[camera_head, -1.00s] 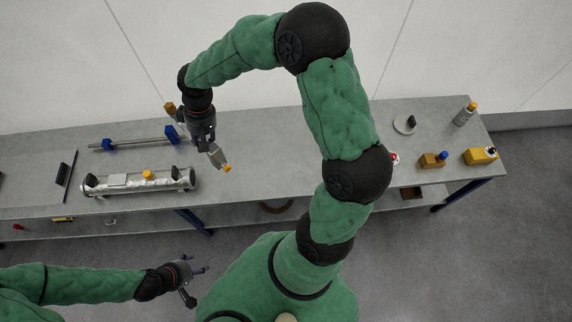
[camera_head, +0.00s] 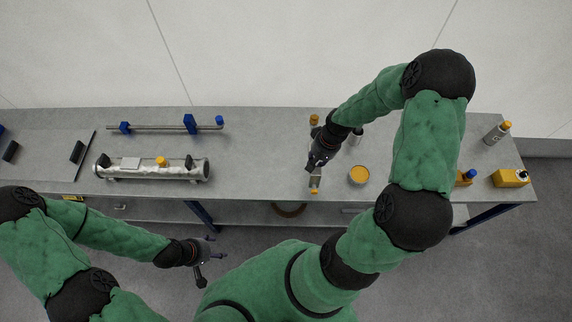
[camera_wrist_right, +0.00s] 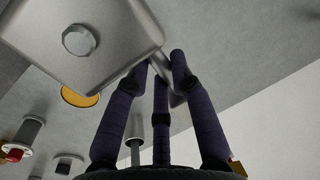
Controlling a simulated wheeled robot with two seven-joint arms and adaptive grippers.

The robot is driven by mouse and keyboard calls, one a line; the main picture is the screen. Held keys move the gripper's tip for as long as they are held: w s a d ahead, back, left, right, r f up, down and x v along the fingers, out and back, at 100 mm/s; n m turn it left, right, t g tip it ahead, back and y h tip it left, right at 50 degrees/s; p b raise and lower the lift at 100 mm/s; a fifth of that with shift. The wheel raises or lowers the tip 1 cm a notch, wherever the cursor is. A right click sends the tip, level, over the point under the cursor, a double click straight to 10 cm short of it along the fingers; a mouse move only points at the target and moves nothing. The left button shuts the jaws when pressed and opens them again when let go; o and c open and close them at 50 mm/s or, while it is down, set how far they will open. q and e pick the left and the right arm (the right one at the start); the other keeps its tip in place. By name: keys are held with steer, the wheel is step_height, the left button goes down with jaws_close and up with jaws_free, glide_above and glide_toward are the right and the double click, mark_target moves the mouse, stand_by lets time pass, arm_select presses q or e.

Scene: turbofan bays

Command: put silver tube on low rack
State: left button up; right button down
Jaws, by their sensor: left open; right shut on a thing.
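My right gripper (camera_head: 317,163) is above the bench, shut on a silver piece (camera_head: 315,183) with yellow ends; the hand hides its middle. In the right wrist view, the fingers (camera_wrist_right: 160,65) close at the edge of a silver, flat-faced body (camera_wrist_right: 110,25) with a round knob. I cannot tell whether it is the silver tube. A large silver cylinder (camera_head: 140,172) with a yellow knob lies at the bench's left. Behind it is a silver rod (camera_head: 155,127) with blue blocks. My left gripper (camera_head: 207,250) is open and empty in front of the bench. I cannot identify the low rack.
A round yellow-topped item (camera_head: 359,175) stands just right of the right gripper. A silver bottle (camera_head: 497,133) and yellow block (camera_head: 510,178) are at the right end. A lower shelf (camera_head: 245,208) runs under the bench. The bench between cylinder and right gripper is clear.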

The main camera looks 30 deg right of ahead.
steer(key=w+a+f+b, duration=0.2)
steer(key=w+a+f, duration=0.15)
steer(key=w, duration=0.35)
steer(key=b, duration=0.2)
glide_above(285, 166)
steer(key=f, duration=0.5)
steer(key=shift+s+d, duration=0.35)
steer(key=shift+d, duration=0.05)
steer(key=shift+w+a+f+b, duration=0.1)
steer(key=shift+w+f+b, duration=0.1)
steer(key=shift+f+b, duration=1.25)
steer(key=shift+f, duration=0.3)
steer(key=shift+f, duration=0.15)
steer(key=c, duration=1.1)
jaws_free()
